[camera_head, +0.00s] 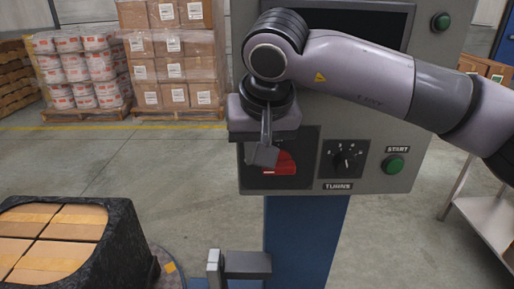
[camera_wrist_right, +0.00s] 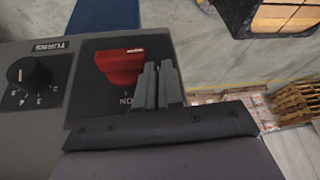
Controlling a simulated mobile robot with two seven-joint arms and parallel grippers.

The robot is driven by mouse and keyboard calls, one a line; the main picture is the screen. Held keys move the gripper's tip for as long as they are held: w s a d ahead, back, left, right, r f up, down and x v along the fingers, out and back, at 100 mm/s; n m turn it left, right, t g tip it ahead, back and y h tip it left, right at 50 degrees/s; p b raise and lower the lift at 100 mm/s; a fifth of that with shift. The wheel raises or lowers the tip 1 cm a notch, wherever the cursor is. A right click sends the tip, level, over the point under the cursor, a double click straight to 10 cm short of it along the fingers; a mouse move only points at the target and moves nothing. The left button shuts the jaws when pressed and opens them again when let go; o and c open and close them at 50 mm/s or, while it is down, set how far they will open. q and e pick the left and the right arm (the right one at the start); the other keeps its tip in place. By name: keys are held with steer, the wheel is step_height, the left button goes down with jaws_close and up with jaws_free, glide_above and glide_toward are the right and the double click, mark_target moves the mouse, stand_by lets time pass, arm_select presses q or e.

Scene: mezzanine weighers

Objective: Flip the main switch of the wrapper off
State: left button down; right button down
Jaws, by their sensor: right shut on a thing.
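The wrapper's main switch is a red rotary knob (camera_head: 284,163) on a dark square plate at the lower left of the grey control panel (camera_head: 375,113). It also shows in the right wrist view (camera_wrist_right: 118,67), with an ON label beside it. Its white mark lies on the side away from that label. My right gripper (camera_head: 263,152) is at the knob, its fingers close together and shut on the knob's edge; in the wrist view the fingertips (camera_wrist_right: 158,84) overlap that edge. The fingers hide part of the knob. My left gripper is not in view.
A TURNS dial (camera_head: 344,159) and a green START button (camera_head: 395,165) sit right of the switch. Another green button (camera_head: 441,21) is above. A black-wrapped box load (camera_head: 128,246) stands at lower left. Pallets of cartons (camera_head: 172,55) and buckets (camera_head: 78,70) stand behind open floor.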

steer(key=shift+s+a+f, duration=0.1)
steer(key=shift+s+f, duration=0.15)
steer(key=shift+f, duration=0.3)
steer(key=v, duration=0.8)
steer(key=shift+w, duration=0.4)
steer(key=shift+r, duration=0.15)
